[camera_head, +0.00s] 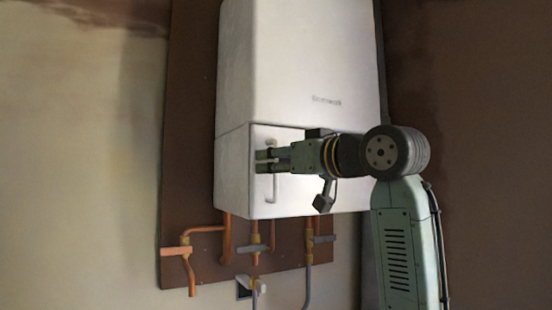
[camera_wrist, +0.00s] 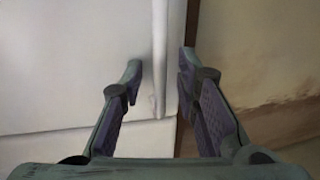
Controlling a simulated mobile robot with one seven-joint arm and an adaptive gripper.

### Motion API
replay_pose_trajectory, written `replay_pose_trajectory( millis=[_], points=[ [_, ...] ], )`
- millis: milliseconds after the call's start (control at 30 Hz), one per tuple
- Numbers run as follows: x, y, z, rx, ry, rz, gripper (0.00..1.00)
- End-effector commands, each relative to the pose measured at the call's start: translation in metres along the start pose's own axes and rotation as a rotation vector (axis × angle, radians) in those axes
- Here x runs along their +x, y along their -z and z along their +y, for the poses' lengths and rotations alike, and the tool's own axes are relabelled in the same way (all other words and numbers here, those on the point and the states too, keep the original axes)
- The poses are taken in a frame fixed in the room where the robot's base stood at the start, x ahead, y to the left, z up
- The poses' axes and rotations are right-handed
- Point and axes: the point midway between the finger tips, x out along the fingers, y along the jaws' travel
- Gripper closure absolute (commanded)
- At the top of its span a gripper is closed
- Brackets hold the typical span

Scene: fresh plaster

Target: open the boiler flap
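The white boiler (camera_head: 300,60) hangs on a dark board, with a lower front flap (camera_head: 325,200) that looks closed. A pale upright handle (camera_head: 274,188) is on the flap near its left edge. My gripper (camera_head: 262,160) is at the upper part of the handle and hides some of it. In the wrist view, my gripper (camera_wrist: 160,68) is open, its fingers on either side of the handle (camera_wrist: 158,75) with a gap visible. The flap (camera_wrist: 80,60) fills the left of that view. Whether a finger touches the handle I cannot tell.
Copper pipes (camera_head: 205,230) with grey valve levers (camera_head: 253,248) come down below the boiler. The brown backing board (camera_head: 188,120) shows on the left. The plaster wall (camera_head: 70,170) left of it is clear.

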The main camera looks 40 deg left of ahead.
Motion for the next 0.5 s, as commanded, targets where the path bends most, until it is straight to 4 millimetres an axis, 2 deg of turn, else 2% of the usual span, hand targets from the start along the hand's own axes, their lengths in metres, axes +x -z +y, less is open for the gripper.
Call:
replay_pose_trajectory(
  millis=[200, 500],
  points=[
    [0.0004, -0.0005, 0.0001, 0.0, 0.0, 0.0, 0.71],
    [0.0003, -0.0005, 0.0, 0.0, 0.0, -0.001, 0.91]
  ],
)
